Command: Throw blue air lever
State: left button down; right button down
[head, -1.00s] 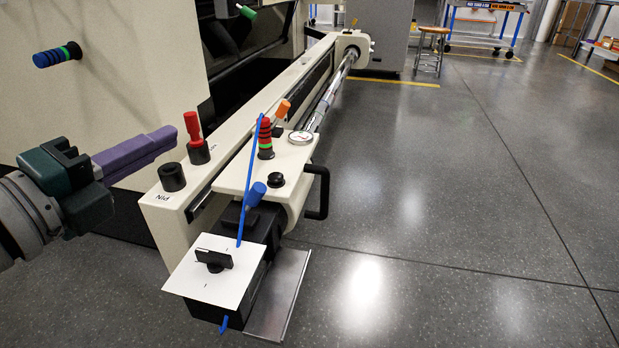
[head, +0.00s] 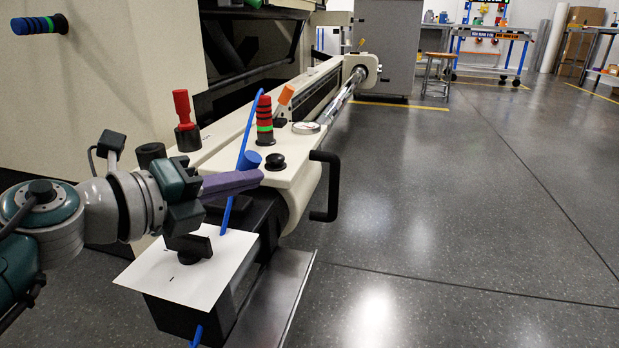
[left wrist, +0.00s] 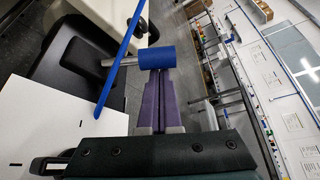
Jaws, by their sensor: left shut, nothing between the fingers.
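The blue air lever has a blue cylindrical knob (head: 249,160), seen at the near end of the cream machine, just behind my left fingers. In the left wrist view its knob (left wrist: 157,57) sits on a short metal shaft from a black base. My left gripper (head: 260,176) has purple fingers pressed together with nothing between them. In the left wrist view the fingertips (left wrist: 159,72) lie right at the knob's side; I cannot tell whether they touch it. The lever's lower part is hidden behind the fingers in the head view. My right gripper is not in view.
A blue hose (head: 238,145) runs close beside the lever. A black rotary switch (head: 192,246) on a white plate (head: 165,275) stands below my gripper. A red-ringed stack (head: 265,122), a gauge (head: 306,128) and a black button (head: 275,161) are near. Floor at right is clear.

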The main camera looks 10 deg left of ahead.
pick_arm(q)
jog(key=shift+x, duration=0.75)
jog(key=shift+a+r+n, duration=0.2)
jog(key=shift+a+n, duration=0.1)
jog(key=shift+n, duration=0.1)
jog(key=shift+a+r+n+t+h+b, duration=0.15)
jog(key=shift+a+n+t+h+b, duration=0.15)
jog(key=shift+h+b, duration=0.1)
jog(key=shift+a+r+n+h, duration=0.15)
jog(key=shift+a+n+h, duration=0.15)
jog(key=shift+a+n, duration=0.25)
jog(key=a+n+b, duration=0.1)
jog(key=a+n+t+b, duration=0.1)
jog(key=n, duration=0.1)
jog(key=a+n+t+h+b, duration=0.1)
jog(key=n, duration=0.1)
jog(key=shift+w+a+r, duration=0.1)
jog(key=shift+a+r, duration=0.15)
jog(key=shift+r, duration=0.05)
jog(key=shift+a+t, duration=0.3)
jog(key=shift+t, duration=0.2)
jog(key=shift+a+b, duration=0.6)
jog(key=shift+a, duration=0.2)
jog(key=shift+f, duration=0.1)
